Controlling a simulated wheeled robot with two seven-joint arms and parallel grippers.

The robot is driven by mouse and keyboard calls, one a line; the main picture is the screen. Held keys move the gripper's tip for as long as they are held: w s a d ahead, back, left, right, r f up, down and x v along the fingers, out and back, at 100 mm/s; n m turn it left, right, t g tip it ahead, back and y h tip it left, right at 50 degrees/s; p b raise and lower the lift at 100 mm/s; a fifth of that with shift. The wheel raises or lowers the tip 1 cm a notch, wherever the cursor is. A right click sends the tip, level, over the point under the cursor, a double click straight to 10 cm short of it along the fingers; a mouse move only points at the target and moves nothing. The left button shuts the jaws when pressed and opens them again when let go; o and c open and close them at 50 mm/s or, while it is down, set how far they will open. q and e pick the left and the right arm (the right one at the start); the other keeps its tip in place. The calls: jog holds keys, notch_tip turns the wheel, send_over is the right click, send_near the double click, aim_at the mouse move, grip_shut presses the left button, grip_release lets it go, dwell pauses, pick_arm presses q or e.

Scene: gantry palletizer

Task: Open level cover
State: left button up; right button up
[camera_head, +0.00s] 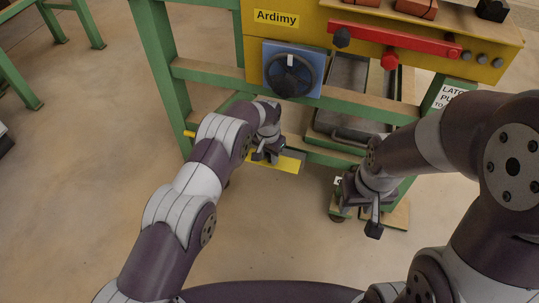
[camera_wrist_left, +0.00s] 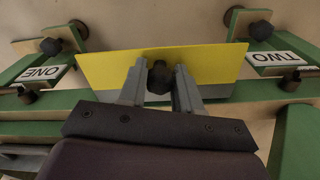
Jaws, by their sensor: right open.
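The yellow plate, which looks like the level cover (camera_head: 288,163), is low on the front of the green frame in the head view. In the left wrist view the cover (camera_wrist_left: 108,66) is a flat yellow panel with a black knob (camera_wrist_left: 160,78) at its middle. My left gripper (camera_head: 266,153) is at the cover, its fingers (camera_wrist_left: 160,84) on either side of the knob with no clear gap. The knob is hidden in the head view. My right gripper (camera_head: 372,208) is open, apart from the cover, at the lower right of the frame.
Above stand a blue dial panel (camera_head: 292,70), a red bar (camera_head: 395,39) and a yellow Ardimy panel (camera_head: 300,20). Green frame rails (camera_head: 210,72) surround the cover.

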pick_arm(q)
jog(key=shift+o, duration=1.2)
